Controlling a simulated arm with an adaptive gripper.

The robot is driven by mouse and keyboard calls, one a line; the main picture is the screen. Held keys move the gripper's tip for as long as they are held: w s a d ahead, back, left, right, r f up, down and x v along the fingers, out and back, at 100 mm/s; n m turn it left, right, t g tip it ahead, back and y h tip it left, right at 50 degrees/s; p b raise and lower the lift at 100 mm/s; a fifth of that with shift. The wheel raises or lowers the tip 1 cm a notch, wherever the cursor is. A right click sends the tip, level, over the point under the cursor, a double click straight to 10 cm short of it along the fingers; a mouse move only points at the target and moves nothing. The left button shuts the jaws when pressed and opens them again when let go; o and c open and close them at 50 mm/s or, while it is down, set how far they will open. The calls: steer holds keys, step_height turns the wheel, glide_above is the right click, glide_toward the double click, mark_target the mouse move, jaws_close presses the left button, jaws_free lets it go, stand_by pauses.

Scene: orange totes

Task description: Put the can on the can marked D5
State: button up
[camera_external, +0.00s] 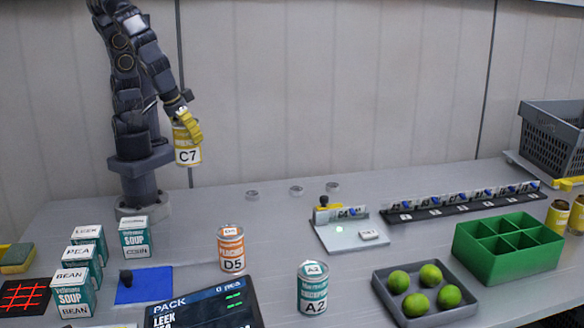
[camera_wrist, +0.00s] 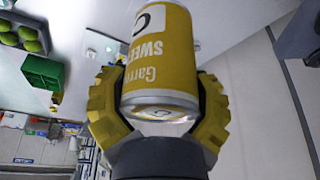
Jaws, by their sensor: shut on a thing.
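My gripper (camera_external: 186,124) has yellow fingers and is shut on a yellow can marked C7 (camera_external: 187,156), held high above the table at the back left. In the wrist view, my gripper (camera_wrist: 158,105) has a finger on each side of the yellow can (camera_wrist: 158,60), which looks upside down in that view. The can marked D5 (camera_external: 232,250) is orange and white and stands upright on the table, below and to the right of my gripper. Its top looks bare. A teal can marked A2 (camera_external: 313,288) stands upright further right and nearer the camera.
Several soup boxes (camera_external: 134,238) stand at the left beside a blue mat (camera_external: 144,284). A dark screen (camera_external: 204,308) is in front of D5. A grey tray (camera_external: 385,300) of limes and a green divided box (camera_external: 510,262) are at the right.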

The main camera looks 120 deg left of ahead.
steer(key=shift+s, duration=0.6)
steer(key=w+d+f, duration=0.1)
steer(key=w+f, duration=0.3)
steer(key=w, duration=0.5)
glide_above(232, 230)
step_height(232, 230, down, 6)
steer(key=shift+r, duration=0.2)
steer(key=shift+f, duration=1.55)
steer(key=shift+f, duration=0.15)
steer(key=o, duration=1.2)
steer(key=shift+c, duration=0.2)
